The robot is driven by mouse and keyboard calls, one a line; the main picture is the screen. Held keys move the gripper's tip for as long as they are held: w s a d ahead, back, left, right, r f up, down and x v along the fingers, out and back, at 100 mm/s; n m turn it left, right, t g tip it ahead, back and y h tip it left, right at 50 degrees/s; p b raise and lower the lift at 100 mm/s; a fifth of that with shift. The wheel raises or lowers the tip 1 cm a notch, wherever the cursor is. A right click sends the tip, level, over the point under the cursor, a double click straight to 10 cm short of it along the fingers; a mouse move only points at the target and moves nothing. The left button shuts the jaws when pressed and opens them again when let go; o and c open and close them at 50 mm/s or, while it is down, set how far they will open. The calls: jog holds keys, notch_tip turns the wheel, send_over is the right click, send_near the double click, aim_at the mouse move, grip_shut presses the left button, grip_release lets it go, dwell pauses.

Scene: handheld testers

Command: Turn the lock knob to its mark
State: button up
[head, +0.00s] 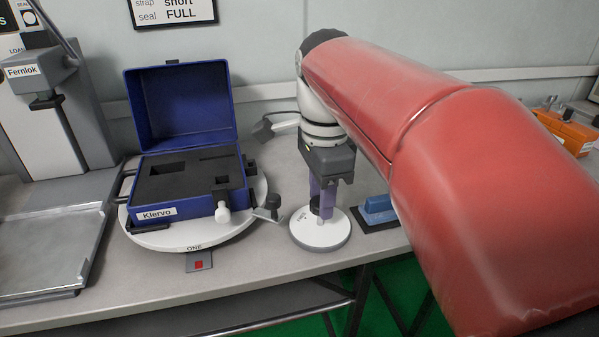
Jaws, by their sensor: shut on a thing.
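My gripper (321,203) points down over a round white base (335,237) on the bench. The mark and the knob's exact angle cannot be made out. The gripper parts hide much of the knob.
An open blue Klervo case (187,212) with dark foam sits on a white turntable (180,240) to the left. A blue tool (379,208) on a dark pad lies right of the base. A grey Fernlok stand (72,123) is far left. My red arm covers the right.

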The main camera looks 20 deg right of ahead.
dwell(0.4)
jog(key=o, duration=1)
notch_tip(320, 180, up, 8)
jog(key=shift+f, duration=0.1)
